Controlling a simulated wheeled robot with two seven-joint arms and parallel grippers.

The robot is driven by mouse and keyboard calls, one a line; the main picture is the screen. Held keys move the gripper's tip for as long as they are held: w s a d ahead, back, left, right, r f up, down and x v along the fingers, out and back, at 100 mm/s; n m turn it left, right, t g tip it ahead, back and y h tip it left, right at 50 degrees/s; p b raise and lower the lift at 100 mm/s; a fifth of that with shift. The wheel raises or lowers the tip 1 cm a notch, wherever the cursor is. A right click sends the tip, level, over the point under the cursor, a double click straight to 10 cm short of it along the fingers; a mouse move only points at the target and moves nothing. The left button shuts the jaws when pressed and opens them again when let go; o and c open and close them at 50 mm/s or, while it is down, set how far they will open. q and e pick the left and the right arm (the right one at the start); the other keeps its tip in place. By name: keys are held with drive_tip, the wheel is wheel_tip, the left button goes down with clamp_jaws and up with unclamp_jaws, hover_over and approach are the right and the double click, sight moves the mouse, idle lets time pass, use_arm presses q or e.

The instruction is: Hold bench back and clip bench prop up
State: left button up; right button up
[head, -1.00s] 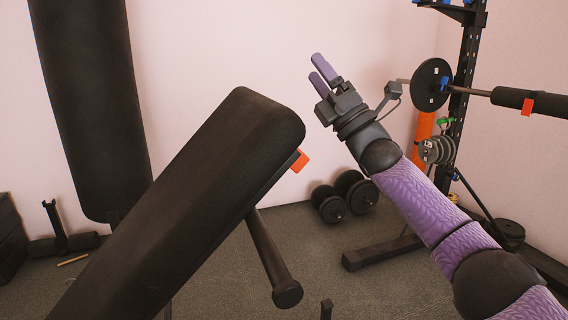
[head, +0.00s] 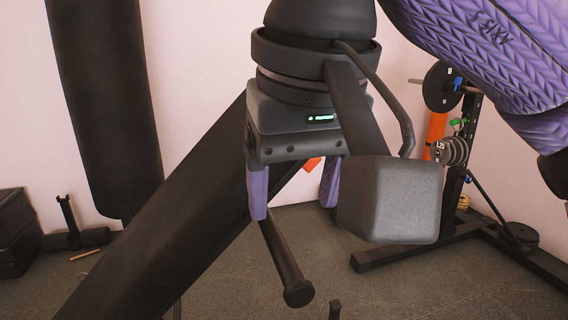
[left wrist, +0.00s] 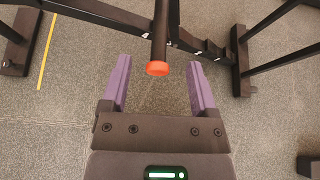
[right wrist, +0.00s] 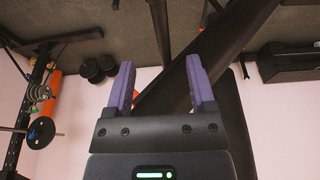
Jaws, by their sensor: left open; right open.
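The black padded bench back (head: 165,235) leans up to the right in the head view, its upper end hidden behind my right gripper (head: 294,190). That gripper points down, open, with its two purple fingers apart. In the right wrist view the bench back (right wrist: 178,85) crosses behind the right finger; I cannot tell whether it touches. An orange piece (head: 311,164) shows between the fingers in the head view. My left gripper (left wrist: 159,82) shows only in its wrist view, open. A dark bar with an orange end (left wrist: 157,69), possibly the bench prop, points between its fingers without being gripped.
A black bar with a round end (head: 285,265) slants down below the bench back. A punching bag (head: 105,110) hangs at the left. A weight rack (head: 465,190) stands at the right. Dark bench or rack frames (left wrist: 215,52) cross the floor in the left wrist view.

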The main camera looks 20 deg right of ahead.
sight(285, 255)
drive_tip(key=x, duration=1)
drive_tip(key=shift+c, duration=0.2)
clamp_jaws()
drive_tip(key=shift+r, duration=0.1)
idle(1.3)
drive_tip(key=shift+a+r, duration=1.95)
drive_tip(key=shift+a, duration=0.05)
